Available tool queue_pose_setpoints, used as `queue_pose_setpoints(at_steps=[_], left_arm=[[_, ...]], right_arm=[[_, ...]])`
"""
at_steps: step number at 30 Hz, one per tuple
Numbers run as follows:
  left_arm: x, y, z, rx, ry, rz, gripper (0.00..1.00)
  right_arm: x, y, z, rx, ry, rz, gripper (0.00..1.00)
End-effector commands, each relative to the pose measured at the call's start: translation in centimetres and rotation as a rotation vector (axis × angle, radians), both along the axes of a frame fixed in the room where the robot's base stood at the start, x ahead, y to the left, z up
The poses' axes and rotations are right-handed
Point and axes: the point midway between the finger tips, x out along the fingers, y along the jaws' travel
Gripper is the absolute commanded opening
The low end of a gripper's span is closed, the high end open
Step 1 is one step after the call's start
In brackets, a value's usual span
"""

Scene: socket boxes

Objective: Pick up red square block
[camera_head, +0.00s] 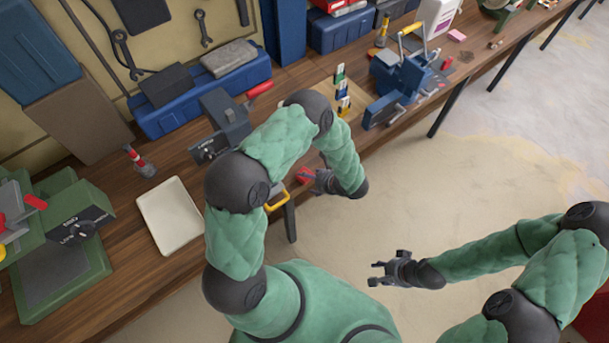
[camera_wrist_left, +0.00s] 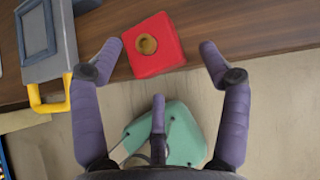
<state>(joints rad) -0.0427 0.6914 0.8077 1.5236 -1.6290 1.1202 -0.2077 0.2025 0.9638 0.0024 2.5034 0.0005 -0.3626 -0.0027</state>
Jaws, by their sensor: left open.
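The red square block (camera_wrist_left: 158,62) has a round brass-coloured spot on its face and sits at the edge of the wooden table in the left wrist view. A small part of it (camera_head: 304,174) shows in the head view beside my left gripper (camera_head: 318,184). In the left wrist view my left gripper (camera_wrist_left: 161,48) is open, with its fingertips spread to either side of the block and apart from it. A third finger is below the block. My right gripper (camera_head: 378,272) is empty, with its fingers spread, over the floor away from the table.
A grey device with a yellow handle (camera_wrist_left: 48,104) is close left of the block. A white tray (camera_head: 170,216) and a green machine (camera_head: 65,255) stand on the table (camera_head: 125,235) at left. A blue vise-like device (camera_head: 398,85) stands further right. The floor (camera_head: 440,190) is open.

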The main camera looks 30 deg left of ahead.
Motion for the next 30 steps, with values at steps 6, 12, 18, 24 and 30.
queue_pose_setpoints(at_steps=[6, 12, 18, 24, 30], left_arm=[[0.12, 0.5, -0.53, 0.0, -0.001, 0.001, 0.76], [0.12, 0.47, -0.5, 0.0, -0.001, -0.001, 0.54], [0.03, 0.4, -0.62, -0.004, 0.001, -0.001, 0.0], [-0.16, 0.33, -0.82, -0.006, 0.006, -0.002, 0.0], [-0.35, 0.31, -0.93, -0.006, 0.011, -0.002, 0.0]], right_arm=[[0.0, 0.0, -0.03, 0.0, 0.0, 0.0, 0.4], [0.0, 0.0, -0.03, 0.0, 0.0, 0.0, 0.4], [0.0, -0.01, -0.04, 0.0, 0.0, 0.0, 0.4], [0.01, 0.0, -0.06, 0.0, 0.0, 0.0, 0.4], [0.01, 0.0, -0.09, 0.0, 0.0, 0.0, 0.4]])
